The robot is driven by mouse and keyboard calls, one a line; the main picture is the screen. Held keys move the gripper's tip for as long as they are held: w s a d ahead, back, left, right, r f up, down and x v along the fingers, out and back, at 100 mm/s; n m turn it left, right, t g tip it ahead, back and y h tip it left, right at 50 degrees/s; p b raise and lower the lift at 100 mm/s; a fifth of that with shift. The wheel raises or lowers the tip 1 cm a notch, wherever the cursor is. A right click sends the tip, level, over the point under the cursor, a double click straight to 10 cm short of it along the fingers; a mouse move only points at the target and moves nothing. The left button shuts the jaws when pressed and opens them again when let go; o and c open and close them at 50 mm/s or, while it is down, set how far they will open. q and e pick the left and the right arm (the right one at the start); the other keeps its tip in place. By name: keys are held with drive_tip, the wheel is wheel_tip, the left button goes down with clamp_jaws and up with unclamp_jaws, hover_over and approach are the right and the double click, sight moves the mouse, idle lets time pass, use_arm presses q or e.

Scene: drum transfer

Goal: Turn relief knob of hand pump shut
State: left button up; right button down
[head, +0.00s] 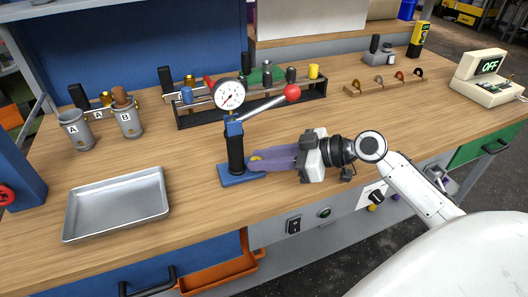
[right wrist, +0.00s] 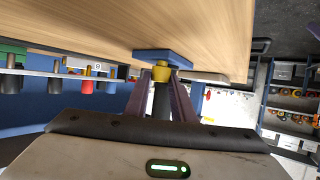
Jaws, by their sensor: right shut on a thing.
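The hand pump (head: 236,150) stands upright on the workbench, with a blue base, a dark body, a round white gauge (head: 229,94) and a lever ending in a red ball. Its brass relief knob (head: 256,158) is low on the right side of the body. My right gripper (head: 262,160) comes in level from the right, its purple fingers shut on the knob. In the right wrist view the brass knob (right wrist: 160,70) sits between the fingertips, in front of the blue base (right wrist: 163,57). My left gripper is not in view.
An empty metal tray (head: 117,203) lies left of the pump. Cups marked A (head: 75,131) and B (head: 127,118) stand behind the tray. A black rack (head: 250,105) with several parts stands behind the pump. An OFF display device (head: 489,78) is at far right.

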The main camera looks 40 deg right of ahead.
drive_tip(key=shift+s+a+r+m+t+h+p, duration=0.15)
drive_tip(key=shift+m+h+p, duration=0.15)
drive_tip(key=shift+m+p, duration=0.15)
drive_tip(key=shift+d+r+m+t+h+p, duration=0.15)
drive_tip(key=shift+m+h+p, duration=0.2)
drive_tip(key=shift+p, duration=0.2)
drive_tip(key=shift+a+f+h, duration=0.15)
drive_tip(key=shift+f+h, duration=0.1)
drive_tip(key=shift+h, duration=0.1)
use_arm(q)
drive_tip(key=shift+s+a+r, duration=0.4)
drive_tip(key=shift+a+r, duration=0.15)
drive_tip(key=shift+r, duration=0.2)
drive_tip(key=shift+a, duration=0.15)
use_arm(e)
drive_tip(key=c, duration=1.5)
unclamp_jaws()
drive_tip(key=shift+t, duration=0.3)
